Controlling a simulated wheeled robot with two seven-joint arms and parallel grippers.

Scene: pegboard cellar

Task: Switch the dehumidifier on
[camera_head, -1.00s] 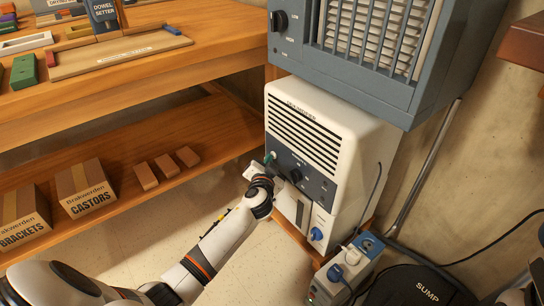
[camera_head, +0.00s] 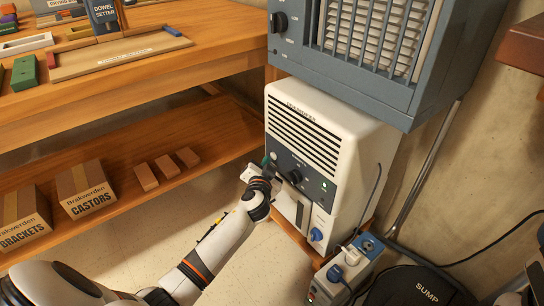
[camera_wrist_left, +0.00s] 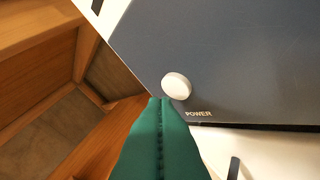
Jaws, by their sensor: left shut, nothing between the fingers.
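The white dehumidifier (camera_head: 350,135) stands under a larger grey-blue unit, with a dark control panel (camera_head: 312,180) on its front. In the left wrist view, a round white button (camera_wrist_left: 176,86) sits above the printed word POWER on the dark panel (camera_wrist_left: 235,55). My left gripper (camera_head: 267,159) is at the panel's left end. Its green fingers (camera_wrist_left: 160,100) are shut and empty, with the tips at the button's lower left edge. I cannot tell whether they touch it.
The grey-blue unit (camera_head: 395,95) overhangs the dehumidifier. A wooden bench (camera_head: 220,45) and lower shelf with boxes (camera_head: 85,190) stand to the left. A power strip with blue plugs (camera_head: 345,268) and a black SUMP item (camera_head: 410,285) are at lower right.

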